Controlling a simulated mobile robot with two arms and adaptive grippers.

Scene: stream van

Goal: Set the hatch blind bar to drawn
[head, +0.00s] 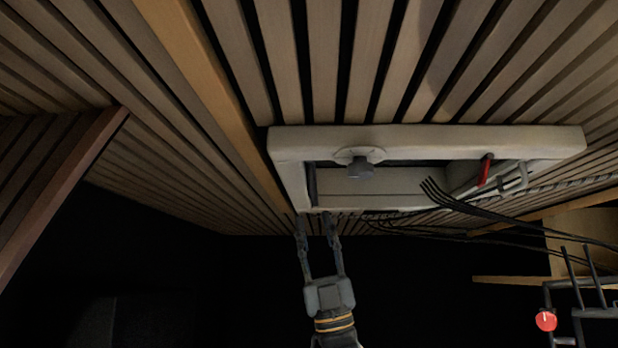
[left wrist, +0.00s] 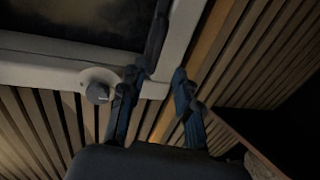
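The hatch is a pale frame (head: 430,138) set in the slatted panelling. A dark narrow bar (head: 311,185), which looks like the blind bar, runs along the inner left side of the opening. It also shows in the left wrist view (left wrist: 156,38), at the right side of the opening. My left gripper (head: 316,216) is open, with its fingertips at the lower left corner of the frame, close to the bar's end. In the left wrist view its fingers (left wrist: 156,76) are apart; one overlaps the bar's end, and I cannot tell whether they touch. My right gripper is not in view.
A grey knob (head: 360,168) on a pale round mount sits on the frame. A red handle (head: 485,169) is at the right of the opening. Black cables (head: 470,208) trail to the right. A dark rod rack with a red ball (head: 546,321) stands lower right.

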